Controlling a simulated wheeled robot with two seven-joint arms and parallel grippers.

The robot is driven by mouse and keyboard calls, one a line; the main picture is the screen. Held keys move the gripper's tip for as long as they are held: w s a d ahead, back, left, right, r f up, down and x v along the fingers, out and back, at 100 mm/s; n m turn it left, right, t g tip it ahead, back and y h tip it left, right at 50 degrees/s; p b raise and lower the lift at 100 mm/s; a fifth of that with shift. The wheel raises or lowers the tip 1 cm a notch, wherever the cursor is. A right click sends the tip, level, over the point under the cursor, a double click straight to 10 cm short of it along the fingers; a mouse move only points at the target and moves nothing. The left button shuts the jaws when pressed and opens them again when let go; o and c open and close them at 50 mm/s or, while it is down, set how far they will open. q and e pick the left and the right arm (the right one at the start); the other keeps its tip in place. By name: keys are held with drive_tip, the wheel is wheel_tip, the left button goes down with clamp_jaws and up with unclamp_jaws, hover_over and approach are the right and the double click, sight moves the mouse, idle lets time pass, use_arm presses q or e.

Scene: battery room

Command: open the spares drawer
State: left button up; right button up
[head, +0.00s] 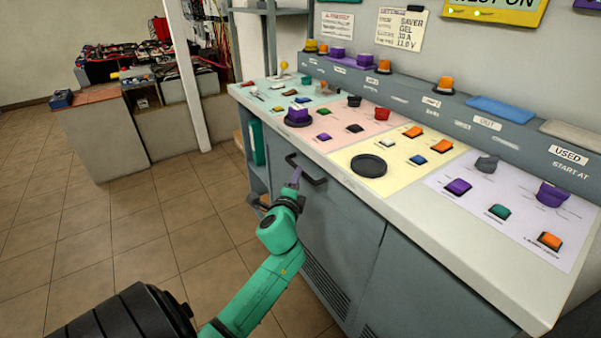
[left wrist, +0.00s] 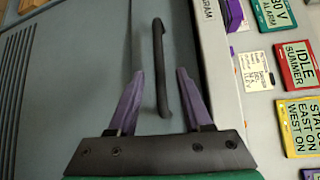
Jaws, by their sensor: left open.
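The grey front panel (head: 335,218) under the console counter carries a dark bar handle (head: 312,180) near its top edge. The panel looks shut, flush with the cabinet; no label on it can be read. My left gripper (head: 296,177) is at the left part of the handle, with purple fingers. In the left wrist view the handle (left wrist: 159,50) runs up the picture, and its near end lies between the two spread fingers of my left gripper (left wrist: 160,72). A gap shows on both sides, and the jaws are not closed on it. My right gripper is not in view.
The counter (head: 460,250) above the handle bears several coloured buttons and knobs. Another grey panel (head: 420,285) is to the right, and open shelves (head: 257,160) are to the left. A bench (head: 105,140) with batteries stands farther back. The tiled floor at left is clear.

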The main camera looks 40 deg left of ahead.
use_arm(q)
drive_tip(key=x, duration=0.6)
drive_tip(key=shift+w+a+f+b, duration=0.1)
drive_tip(key=shift+w+b, duration=0.1)
drive_tip(key=shift+b, duration=0.1)
clamp_jaws()
idle(1.0)
